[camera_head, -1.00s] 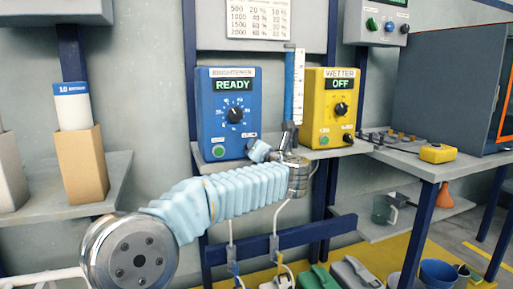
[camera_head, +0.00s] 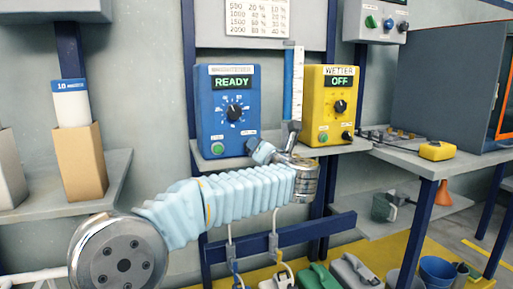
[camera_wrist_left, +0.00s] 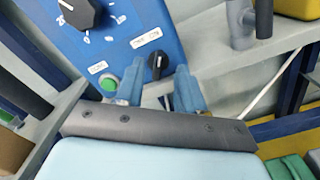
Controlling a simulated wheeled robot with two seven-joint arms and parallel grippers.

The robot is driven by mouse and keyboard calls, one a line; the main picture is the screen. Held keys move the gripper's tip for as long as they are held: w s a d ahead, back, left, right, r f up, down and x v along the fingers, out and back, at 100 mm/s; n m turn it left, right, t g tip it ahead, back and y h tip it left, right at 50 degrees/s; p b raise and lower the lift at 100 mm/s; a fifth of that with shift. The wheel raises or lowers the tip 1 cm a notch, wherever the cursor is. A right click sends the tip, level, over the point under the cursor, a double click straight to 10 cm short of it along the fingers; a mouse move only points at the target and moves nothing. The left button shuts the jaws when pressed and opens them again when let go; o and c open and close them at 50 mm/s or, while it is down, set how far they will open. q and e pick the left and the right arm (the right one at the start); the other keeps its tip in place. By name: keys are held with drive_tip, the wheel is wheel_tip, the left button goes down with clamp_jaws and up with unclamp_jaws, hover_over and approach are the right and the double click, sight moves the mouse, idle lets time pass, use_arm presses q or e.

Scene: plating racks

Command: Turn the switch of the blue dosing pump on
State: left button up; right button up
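The blue dosing pump (camera_head: 209,110) stands on a shelf, and its display reads READY. Its big dial (camera_head: 235,111) is on the front, with a green button (camera_head: 217,148) at lower left. In the left wrist view, the small black switch (camera_wrist_left: 157,64) sits right of the green button (camera_wrist_left: 108,82), under a white label. My left gripper (camera_head: 258,151) is in front of the pump's lower right corner, hiding the switch in the head view. Its two blue fingers (camera_wrist_left: 158,88) are apart, with the switch seen between and just beyond their tips; contact cannot be told. My right gripper is not in view.
The yellow pump (camera_head: 313,108), display OFF, stands close on the right. A tan block with a bottle (camera_head: 72,102) is on the left shelf. A small yellow box (camera_head: 436,151) lies on the right bench.

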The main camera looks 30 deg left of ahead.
use_arm(q)
drive_tip(key=v, duration=1)
drive_tip(key=shift+d, duration=0.2)
